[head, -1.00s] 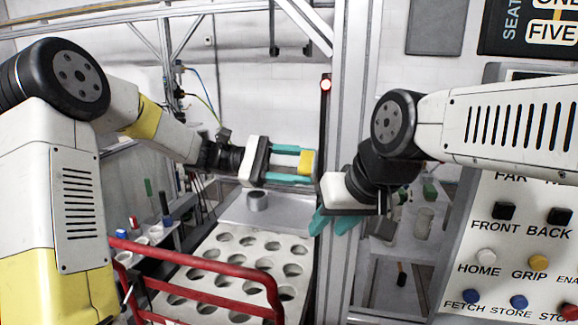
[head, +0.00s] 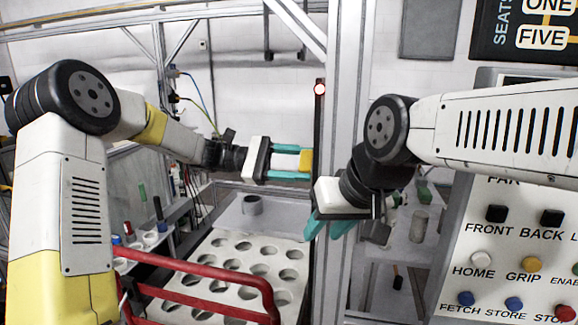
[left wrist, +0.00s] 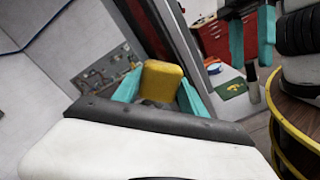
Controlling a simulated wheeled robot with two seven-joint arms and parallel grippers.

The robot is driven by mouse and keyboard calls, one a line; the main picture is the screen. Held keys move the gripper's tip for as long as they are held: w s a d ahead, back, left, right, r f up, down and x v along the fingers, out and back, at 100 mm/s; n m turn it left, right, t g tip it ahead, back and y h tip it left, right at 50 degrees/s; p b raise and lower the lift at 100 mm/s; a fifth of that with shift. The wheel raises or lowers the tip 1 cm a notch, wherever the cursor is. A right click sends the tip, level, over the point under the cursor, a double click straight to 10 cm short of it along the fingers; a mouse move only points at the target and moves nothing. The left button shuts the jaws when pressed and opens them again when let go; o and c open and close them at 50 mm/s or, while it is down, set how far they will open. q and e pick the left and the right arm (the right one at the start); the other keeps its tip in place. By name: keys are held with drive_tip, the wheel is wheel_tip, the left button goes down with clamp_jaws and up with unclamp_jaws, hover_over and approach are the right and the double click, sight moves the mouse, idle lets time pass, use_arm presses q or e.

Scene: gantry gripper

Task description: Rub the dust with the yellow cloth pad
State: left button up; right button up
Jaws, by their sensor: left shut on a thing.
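The yellow cloth pad (head: 306,160) is held between the teal fingertips of my left gripper (head: 302,162), just left of the upright post in the head view. In the left wrist view the pad (left wrist: 163,80) sits between the two fingers (left wrist: 160,92). Whether the pad touches the post cannot be told. My right gripper (head: 329,227) is lower and in front of the post, pointing down, its teal fingers apart. It also shows at the top right of the left wrist view (left wrist: 252,38), with an empty gap between the fingers. I cannot make out the dust in either view.
The upright metal post (head: 340,110) carries a dark strip with a lit red lamp (head: 319,88). A button panel (head: 505,240) stands at the right.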

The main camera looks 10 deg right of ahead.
sight(299, 171)
use_arm(q)
drive_tip(key=shift+s+a, duration=0.2)
drive_tip(key=shift+s, duration=0.45)
drive_tip(key=shift+s+a, duration=0.2)
drive_tip(key=shift+s, duration=0.5)
drive_tip(key=shift+s+a, duration=0.2)
drive_tip(key=shift+s, duration=0.45)
drive_tip(key=shift+w+d+f, duration=0.2)
drive_tip(key=shift+w+f, duration=0.25)
drive_tip(key=shift+w, duration=0.2)
drive_tip(key=shift+w+d+f, duration=0.25)
drive_tip(key=shift+w+f, duration=0.2)
drive_tip(key=shift+w, duration=0.2)
drive_tip(key=shift+w+d+f, duration=0.2)
drive_tip(key=shift+w+f, duration=0.25)
drive_tip(key=shift+w, duration=0.2)
drive_tip(key=shift+s+a, duration=0.5)
drive_tip(key=shift+s, duration=0.4)
drive_tip(key=shift+s+a, duration=0.5)
drive_tip(key=shift+s, duration=0.35)
drive_tip(key=v, duration=0.6)
drive_tip(key=shift+v, duration=1.5)
